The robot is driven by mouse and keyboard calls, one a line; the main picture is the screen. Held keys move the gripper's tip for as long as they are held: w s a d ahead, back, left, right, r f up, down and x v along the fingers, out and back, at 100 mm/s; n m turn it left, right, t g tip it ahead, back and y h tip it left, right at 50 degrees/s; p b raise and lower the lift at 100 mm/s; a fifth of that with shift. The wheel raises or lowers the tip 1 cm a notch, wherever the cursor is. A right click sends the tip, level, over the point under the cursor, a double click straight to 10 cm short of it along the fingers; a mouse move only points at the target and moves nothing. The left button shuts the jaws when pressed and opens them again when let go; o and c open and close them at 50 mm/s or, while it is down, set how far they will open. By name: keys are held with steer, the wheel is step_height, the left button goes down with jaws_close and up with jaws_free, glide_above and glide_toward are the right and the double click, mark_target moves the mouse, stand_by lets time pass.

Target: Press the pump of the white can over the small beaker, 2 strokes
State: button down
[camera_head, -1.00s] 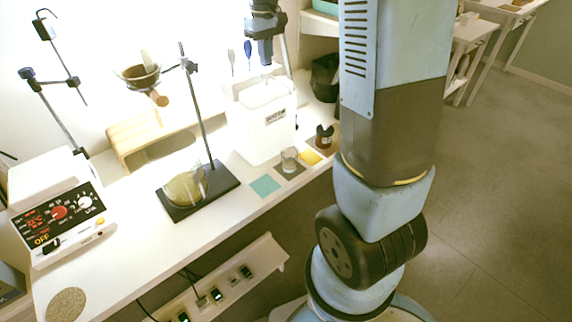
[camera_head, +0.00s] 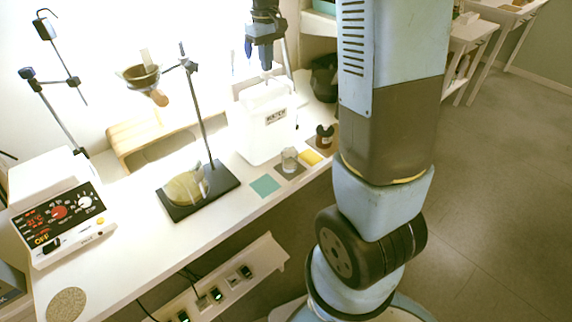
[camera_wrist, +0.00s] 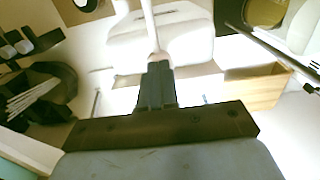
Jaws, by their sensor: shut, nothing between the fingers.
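The white can (camera_head: 267,130) stands upright on the bench in the head view, its pump at the top. My gripper (camera_head: 266,66) is shut and empty, pointing down right above the pump. In the wrist view, the shut fingers (camera_wrist: 158,68) meet the base of the pale pump spout (camera_wrist: 150,25), with the white can (camera_wrist: 190,45) beneath; whether they touch the pump I cannot tell. The small clear beaker (camera_head: 289,160) stands in front of the can on a grey mat. What it holds is too small to tell.
A brown bottle (camera_head: 324,137) stands right of the beaker, near a yellow mat (camera_head: 311,158). A teal mat (camera_head: 265,186) lies empty to the left.

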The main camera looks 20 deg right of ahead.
steer(key=shift+f, duration=0.85)
steer(key=shift+r, duration=1.45)
steer(key=shift+f, duration=0.35)
steer(key=shift+f, duration=1.1)
steer(key=shift+r, duration=1.45)
